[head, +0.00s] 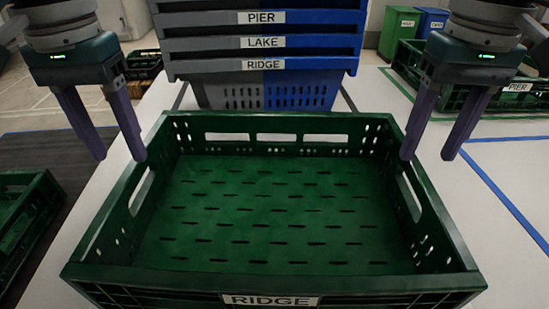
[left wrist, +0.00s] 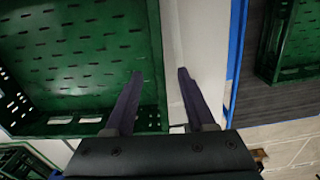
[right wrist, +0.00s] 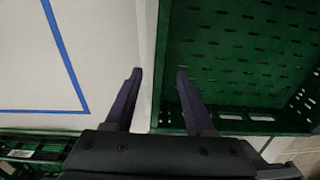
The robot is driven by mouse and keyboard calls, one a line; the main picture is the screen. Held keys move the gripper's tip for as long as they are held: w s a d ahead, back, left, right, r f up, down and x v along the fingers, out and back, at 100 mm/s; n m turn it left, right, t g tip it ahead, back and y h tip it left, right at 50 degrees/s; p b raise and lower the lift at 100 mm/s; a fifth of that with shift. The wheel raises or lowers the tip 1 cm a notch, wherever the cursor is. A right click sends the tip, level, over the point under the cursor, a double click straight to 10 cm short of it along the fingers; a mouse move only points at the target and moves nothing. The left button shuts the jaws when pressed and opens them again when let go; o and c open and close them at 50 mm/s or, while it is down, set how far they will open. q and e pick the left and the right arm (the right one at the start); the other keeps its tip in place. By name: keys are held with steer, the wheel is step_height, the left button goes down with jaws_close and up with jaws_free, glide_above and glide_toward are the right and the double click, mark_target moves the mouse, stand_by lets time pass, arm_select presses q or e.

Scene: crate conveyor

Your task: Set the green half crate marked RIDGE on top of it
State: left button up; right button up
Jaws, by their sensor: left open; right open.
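The green half crate marked RIDGE (head: 270,281) stands upright and empty in front of me, its label on the near wall. My left gripper (head: 120,156) is open above its left wall. In the left wrist view, that wall's rim (left wrist: 157,60) runs between the two fingers (left wrist: 160,74). My right gripper (head: 427,156) is open above its right wall. In the right wrist view, that rim (right wrist: 162,60) also runs between the fingers (right wrist: 160,72). Both grippers hold nothing. Whether the fingers touch the rims, I cannot tell.
A grey-and-blue stack of crates (head: 265,62), labelled PIER, LAKE and RIDGE, stands just behind. Another green crate marked PIER (head: 519,87) lies at the back right. A green crate (head: 22,225) is at the left. The white surface (head: 487,215) right of the crate is clear.

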mark_target(140, 196)
arm_select(q)
step_height(140, 196, down, 9)
steer(key=shift+r, duration=0.1)
arm_select(e)
step_height(140, 196, down, 9)
steer(key=shift+r, duration=0.15)
arm_select(q)
jaws_close()
arm_select(e)
jaws_close()
arm_select(q)
steer(key=shift+r, duration=0.1)
arm_select(e)
steer(key=shift+d, duration=0.1)
stand_by(0.7)
